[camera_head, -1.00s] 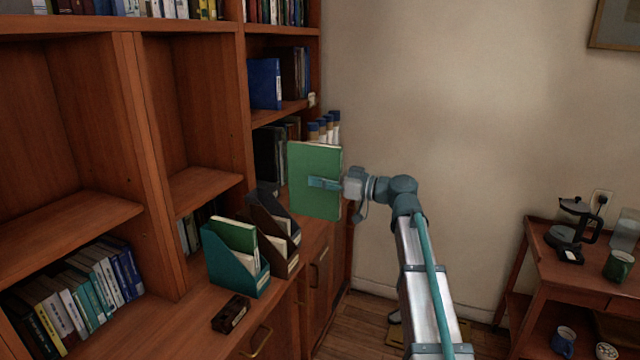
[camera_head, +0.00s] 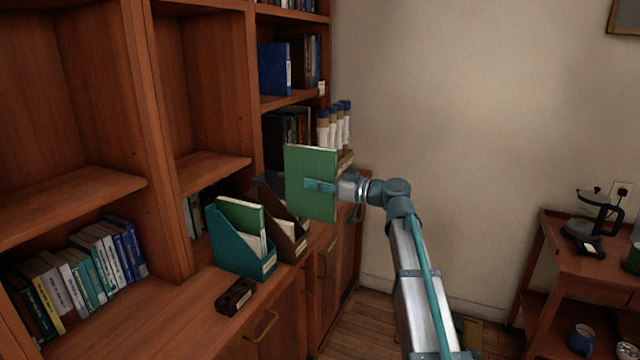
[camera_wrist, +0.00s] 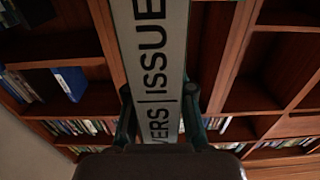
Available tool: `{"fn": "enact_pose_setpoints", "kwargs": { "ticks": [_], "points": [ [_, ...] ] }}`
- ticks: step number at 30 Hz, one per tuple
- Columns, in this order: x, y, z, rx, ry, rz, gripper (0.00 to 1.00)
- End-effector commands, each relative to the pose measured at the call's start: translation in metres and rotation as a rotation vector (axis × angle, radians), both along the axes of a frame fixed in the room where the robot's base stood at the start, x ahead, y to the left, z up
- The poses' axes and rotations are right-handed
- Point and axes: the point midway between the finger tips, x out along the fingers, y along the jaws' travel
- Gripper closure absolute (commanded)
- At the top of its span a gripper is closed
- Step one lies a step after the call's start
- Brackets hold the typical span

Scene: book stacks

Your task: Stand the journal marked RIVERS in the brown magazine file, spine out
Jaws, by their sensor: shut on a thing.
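My gripper (camera_head: 320,185) is shut on a green journal (camera_head: 310,160), held upright in the air. In the wrist view the fingers (camera_wrist: 160,102) clasp its pale spine (camera_wrist: 155,50), which faces the camera and reads "VERS | ISSUE"; the rest of the lettering is cut off. The dark brown magazine file (camera_head: 300,246) stands on the cabinet ledge, behind and lower left of the journal in the head view. The journal hides part of its upper side. Pale papers show inside it. I cannot tell the gap between journal and file.
A teal magazine file (camera_head: 238,256) holding a green volume (camera_head: 240,216) stands left of the brown file. A small dark block (camera_head: 235,297) lies in front on the ledge. White rolls with blue ends (camera_head: 335,128) stand behind the journal. A trolley (camera_head: 570,265) stands at right.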

Motion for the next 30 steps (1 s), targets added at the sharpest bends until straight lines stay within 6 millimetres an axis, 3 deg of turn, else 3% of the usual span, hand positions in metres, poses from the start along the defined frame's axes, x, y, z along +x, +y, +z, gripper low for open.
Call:
{"fn": "enact_pose_setpoints", "kwargs": {
  "ticks": [14, 30],
  "points": [
    [0.009, 0.019, -0.040, 0.001, 0.000, 0.001, 1.00],
    [0.032, 0.062, -0.043, 0.002, -0.001, 0.002, 1.00]
  ]
}}
